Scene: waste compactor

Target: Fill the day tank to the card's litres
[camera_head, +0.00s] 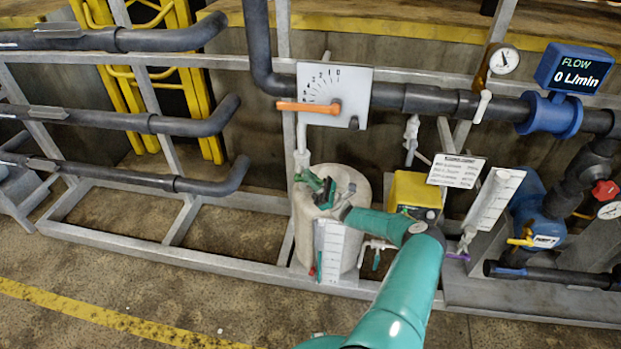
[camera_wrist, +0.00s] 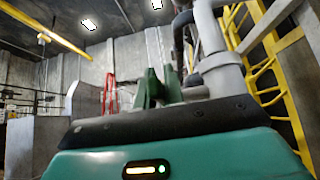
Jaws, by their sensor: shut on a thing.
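The day tank (camera_head: 303,240) is a cream cylinder on the skid, with a white graduated strip (camera_head: 331,252) on its front. A pale fill pipe (camera_head: 302,158) comes down at its top left; a grey pipe (camera_wrist: 214,60) stands right of the fingers in the wrist view. My gripper (camera_head: 320,190) is over the tank's top, its green fingers (camera_wrist: 157,88) closed on a small part beside the pipe, mostly hidden. The card (camera_head: 456,170) is white, its text too small to read. The flow meter (camera_head: 572,72) reads 0 L/min.
An orange lever (camera_head: 308,107) points left on a white dial plate (camera_head: 355,85) above the tank. A yellow box (camera_head: 414,190), a scaled white tube (camera_head: 493,200) and a blue pump (camera_head: 538,222) stand to the right. Dark pipes (camera_head: 120,122) project on the left. The front floor is clear.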

